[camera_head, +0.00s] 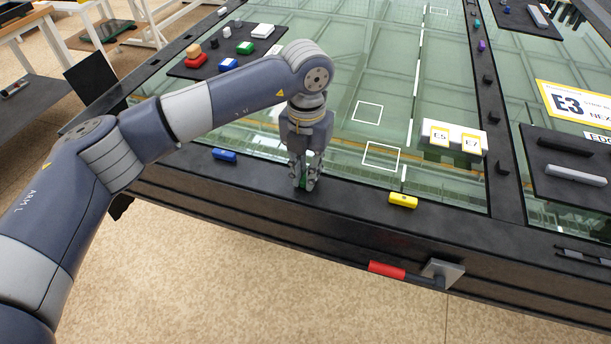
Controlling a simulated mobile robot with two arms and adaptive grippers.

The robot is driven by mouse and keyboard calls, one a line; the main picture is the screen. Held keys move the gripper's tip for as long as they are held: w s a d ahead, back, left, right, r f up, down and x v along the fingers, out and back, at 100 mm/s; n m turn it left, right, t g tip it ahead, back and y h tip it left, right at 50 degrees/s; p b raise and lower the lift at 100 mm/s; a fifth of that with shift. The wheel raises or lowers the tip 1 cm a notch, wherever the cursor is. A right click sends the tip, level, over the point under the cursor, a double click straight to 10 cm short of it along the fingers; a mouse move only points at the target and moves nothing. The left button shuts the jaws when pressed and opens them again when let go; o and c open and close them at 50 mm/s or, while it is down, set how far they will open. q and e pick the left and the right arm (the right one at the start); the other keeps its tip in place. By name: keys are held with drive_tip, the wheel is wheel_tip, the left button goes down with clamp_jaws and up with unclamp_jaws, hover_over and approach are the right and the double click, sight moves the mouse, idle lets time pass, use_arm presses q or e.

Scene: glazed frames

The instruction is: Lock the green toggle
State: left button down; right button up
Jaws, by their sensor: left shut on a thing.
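My left gripper (304,184) points straight down at the near dark edge of the glazed frame (345,204). Its fingers are shut on the green toggle (303,182), of which only a small bit of green shows between the fingertips. The fingers hide the rest, so I cannot tell which way the toggle is turned. A blue toggle (224,155) sits on the same edge to the left, and a yellow toggle (403,200) to the right. My right gripper is not in view.
A red-gripped handle (387,269) sticks out from the frame's front side. A white block with labels E5 and E7 (454,139) stands on the glass. A dark tray (190,68) with several small coloured blocks lies at the back left.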

use_arm(q)
drive_tip(key=shift+n+b, duration=0.3)
drive_tip(key=shift+n, duration=0.2)
drive_tip(key=shift+r, duration=0.1)
drive_tip(key=c, duration=1.6)
unclamp_jaws()
wheel_tip(320, 180, up, 12)
drive_tip(key=shift+f, duration=0.1)
